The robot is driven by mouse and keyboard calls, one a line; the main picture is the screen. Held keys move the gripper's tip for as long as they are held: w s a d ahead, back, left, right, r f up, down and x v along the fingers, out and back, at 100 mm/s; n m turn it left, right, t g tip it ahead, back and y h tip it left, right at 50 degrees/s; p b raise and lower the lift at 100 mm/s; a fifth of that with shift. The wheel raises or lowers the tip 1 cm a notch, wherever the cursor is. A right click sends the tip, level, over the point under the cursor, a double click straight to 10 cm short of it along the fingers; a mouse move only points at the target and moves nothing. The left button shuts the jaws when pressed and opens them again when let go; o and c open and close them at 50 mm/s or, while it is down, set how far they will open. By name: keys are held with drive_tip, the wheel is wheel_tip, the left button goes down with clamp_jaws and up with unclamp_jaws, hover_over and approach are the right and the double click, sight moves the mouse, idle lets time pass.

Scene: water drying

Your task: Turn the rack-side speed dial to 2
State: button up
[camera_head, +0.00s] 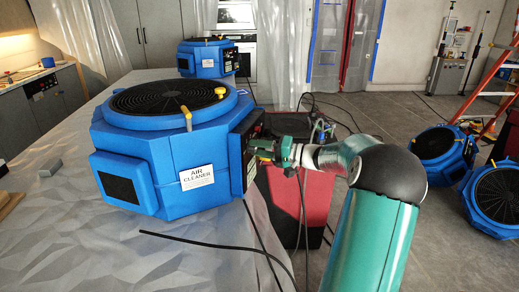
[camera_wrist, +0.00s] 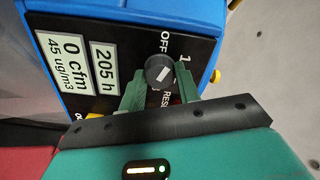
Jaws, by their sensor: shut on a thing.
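A blue air cleaner (camera_head: 150,160) with a black round grille on top sits on a covered surface at the left. Its black control panel (camera_head: 243,150) faces right, towards my gripper (camera_head: 268,148). In the wrist view the panel (camera_wrist: 120,30) shows a dark round dial (camera_wrist: 160,70) with a short slanted light mark. "OFF" and "1" are printed around the dial; "RESET" is partly hidden. The green fingers of my gripper (camera_wrist: 160,84) are shut on the dial, one on each side. The "2" cannot be made out. The display label (camera_wrist: 72,58) reads "0 cfm".
A second blue air cleaner (camera_head: 207,58) stands farther back. A red and black box (camera_head: 280,205) is below my arm. Black cables hang near it. Blue fans (camera_head: 436,145) and an orange ladder (camera_head: 496,70) stand at the right. Open floor lies behind.

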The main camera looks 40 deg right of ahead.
drive_tip(key=m, duration=0.4)
drive_tip(key=shift+m, duration=0.3)
drive_tip(key=m, duration=1)
drive_tip(key=shift+m, duration=2.2)
drive_tip(key=o, duration=1)
drive_tip(key=shift+c, duration=0.2)
drive_tip(key=v, duration=1.3)
drive_tip(key=shift+s+d, duration=0.15)
drive_tip(key=shift+s, duration=0.2)
